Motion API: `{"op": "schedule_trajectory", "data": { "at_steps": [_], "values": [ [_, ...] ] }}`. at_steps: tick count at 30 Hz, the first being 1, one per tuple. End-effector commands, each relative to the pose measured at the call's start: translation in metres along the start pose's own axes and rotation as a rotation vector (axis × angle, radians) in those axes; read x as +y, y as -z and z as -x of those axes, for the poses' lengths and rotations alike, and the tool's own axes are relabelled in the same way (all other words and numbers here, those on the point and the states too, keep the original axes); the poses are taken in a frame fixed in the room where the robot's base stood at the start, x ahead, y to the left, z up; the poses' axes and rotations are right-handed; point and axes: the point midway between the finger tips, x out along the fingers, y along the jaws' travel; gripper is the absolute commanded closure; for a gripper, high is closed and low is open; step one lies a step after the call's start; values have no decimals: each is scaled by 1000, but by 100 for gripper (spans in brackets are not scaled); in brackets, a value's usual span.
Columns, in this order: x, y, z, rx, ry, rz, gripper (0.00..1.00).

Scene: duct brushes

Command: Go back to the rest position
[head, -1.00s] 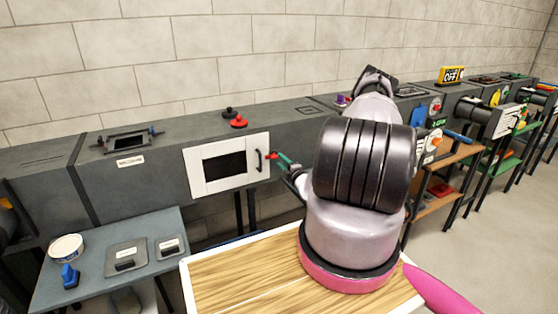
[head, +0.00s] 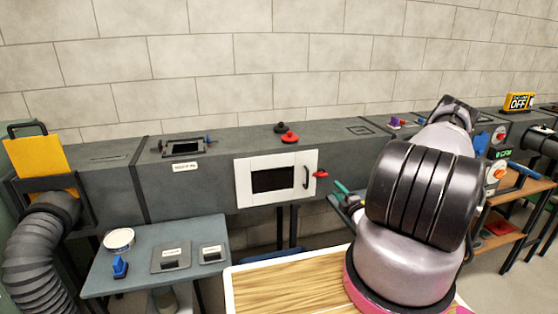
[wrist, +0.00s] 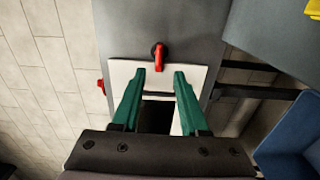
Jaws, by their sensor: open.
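My gripper (head: 342,188) shows in the head view as green fingertips just right of a red latch (head: 321,174) on the grey duct. My own arm hides the rest of it. In the wrist view my gripper (wrist: 159,74) is open, with nothing held between its two green fingers. The red latch (wrist: 158,57) is beyond the fingertips, apart from them. The white-framed access door (head: 243,182) with a dark window and black handle is on the duct's front, flat against it. It also shows in the wrist view (wrist: 120,74), partly hidden by the fingers.
The grey duct (head: 215,168) runs along the block wall. A red knob (head: 290,138) is on its top. A blue-grey side table (head: 135,280) holds a white tub (head: 119,240), a blue clip and two dark plates. A wooden tabletop (head: 285,288) lies below my arm.

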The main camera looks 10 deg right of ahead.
Motion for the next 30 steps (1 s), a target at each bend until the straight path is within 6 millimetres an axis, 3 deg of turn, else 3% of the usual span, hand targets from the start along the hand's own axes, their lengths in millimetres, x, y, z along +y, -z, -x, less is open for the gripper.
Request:
{"op": "schedule_trajectory", "data": {
  "at_steps": [2, 5, 10, 14, 21, 30],
  "values": [
    [5, 2, -2, 14, -6, 12, 56],
    [27, 11, -11, 85, -36, 71, 56],
    [105, 54, -30, 347, -146, 299, 56],
    [165, 100, -29, 576, -246, 514, 56],
    [251, 178, 5, 965, -442, 931, 56],
    [321, 241, 79, 1370, -708, 1491, 56]
  ]
}}
